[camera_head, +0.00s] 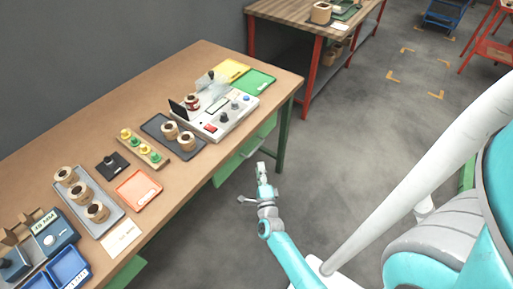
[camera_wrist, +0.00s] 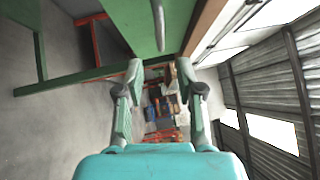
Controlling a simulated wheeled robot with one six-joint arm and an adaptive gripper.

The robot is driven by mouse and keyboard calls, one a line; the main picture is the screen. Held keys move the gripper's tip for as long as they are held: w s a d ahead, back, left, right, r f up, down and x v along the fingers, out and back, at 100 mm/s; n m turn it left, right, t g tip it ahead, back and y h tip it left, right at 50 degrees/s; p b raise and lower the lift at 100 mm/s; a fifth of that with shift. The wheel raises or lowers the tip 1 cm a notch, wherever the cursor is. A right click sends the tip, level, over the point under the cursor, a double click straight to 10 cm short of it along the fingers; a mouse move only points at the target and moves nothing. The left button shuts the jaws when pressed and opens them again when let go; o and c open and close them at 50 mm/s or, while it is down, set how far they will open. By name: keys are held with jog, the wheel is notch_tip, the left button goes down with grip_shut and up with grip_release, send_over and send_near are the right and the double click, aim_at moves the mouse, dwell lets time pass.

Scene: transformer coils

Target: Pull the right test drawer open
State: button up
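The right test drawer (camera_head: 245,150) is a green front under the right end of the wooden workbench (camera_head: 120,110). It looks closed, though the head view does not show this clearly. In the wrist view the green drawer front (camera_wrist: 135,20) fills the top middle, with a grey bar handle (camera_wrist: 160,28) on it. My gripper (camera_head: 261,168) is in front of and a little below the drawer, over the floor. In the wrist view my gripper (camera_wrist: 159,68) is open and empty, its fingers wide apart. The handle lies above the gap between the fingertips, apart from both.
A green table leg (camera_head: 282,140) stands right of the drawer. Another green drawer (camera_head: 125,273) shows under the bench's left part. The bench top holds a grey test unit (camera_head: 222,118), coils and trays. A red-legged bench (camera_head: 310,80) stands behind. The floor (camera_head: 330,160) to the right is clear.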

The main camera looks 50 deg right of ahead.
aim_at(257, 146)
jog(key=x, duration=1.1)
jog(key=shift+s, duration=0.1)
grip_shut()
